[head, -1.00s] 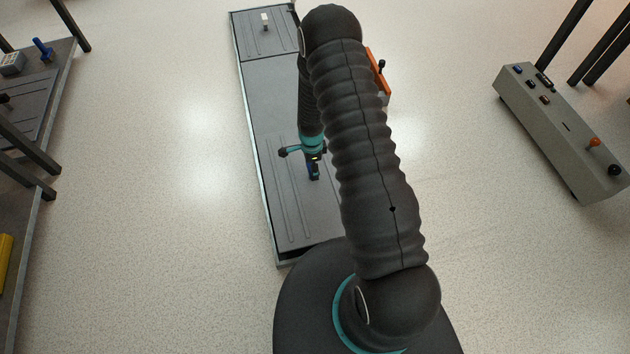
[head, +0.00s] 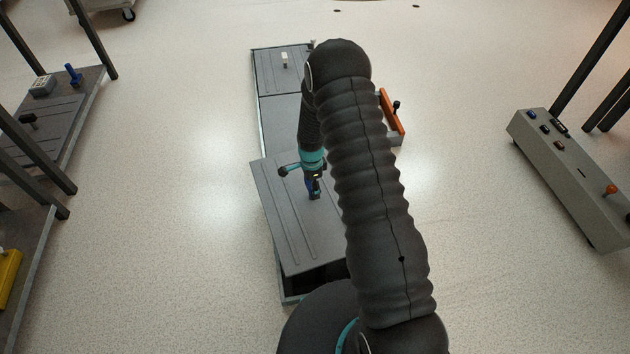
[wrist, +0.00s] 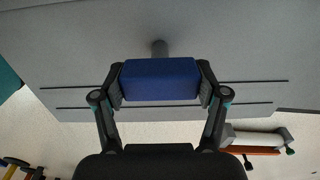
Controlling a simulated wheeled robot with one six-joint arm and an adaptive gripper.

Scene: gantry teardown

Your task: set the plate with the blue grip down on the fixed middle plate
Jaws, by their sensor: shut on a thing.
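The plate (head: 290,235) with the blue grip is a grey panel with long grooves, raised above the near end of the long frame. Its left edge sticks out past the frame's left rail, and it looks slightly turned relative to the frame. My gripper (head: 314,190) is shut on the blue grip, which fills the space between the two fingers in the wrist view (wrist: 160,82). The fixed middle plate (head: 281,122) is grey and lies flat just beyond the held plate. My arm hides its right part.
A dark opening (head: 325,277) shows under the held plate. A far plate with a white grip (head: 285,60) lies beyond the middle plate. An orange bar with a black knob (head: 391,112) stands at the frame's right. A grey control box (head: 570,180) is at right; benches stand left.

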